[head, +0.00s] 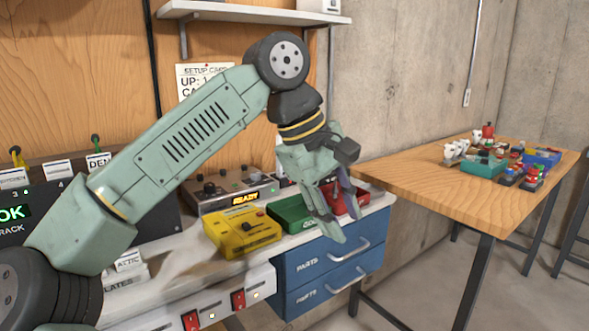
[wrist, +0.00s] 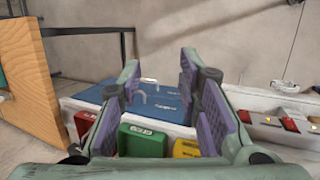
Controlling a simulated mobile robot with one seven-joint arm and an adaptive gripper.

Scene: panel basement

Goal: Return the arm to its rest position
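My arm (head: 180,135) is raised and reaches across the head view from lower left to upper centre, then bends down at the wrist. My gripper (head: 340,222) points down in front of the bench's right end, near the green bin (head: 292,212) and the red bin (head: 350,200). In the wrist view my gripper (wrist: 160,72) has its two purple-padded fingers apart, with nothing held between them. The green bin (wrist: 142,140) and the blue drawers (wrist: 152,100) show beyond the fingers.
A yellow box (head: 242,230) and a control unit reading READY (head: 225,190) stand on the bench (head: 150,292). A shelf (head: 250,12) is above the arm. A wooden table (head: 410,180) with small coloured items stands at right. Open floor lies between.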

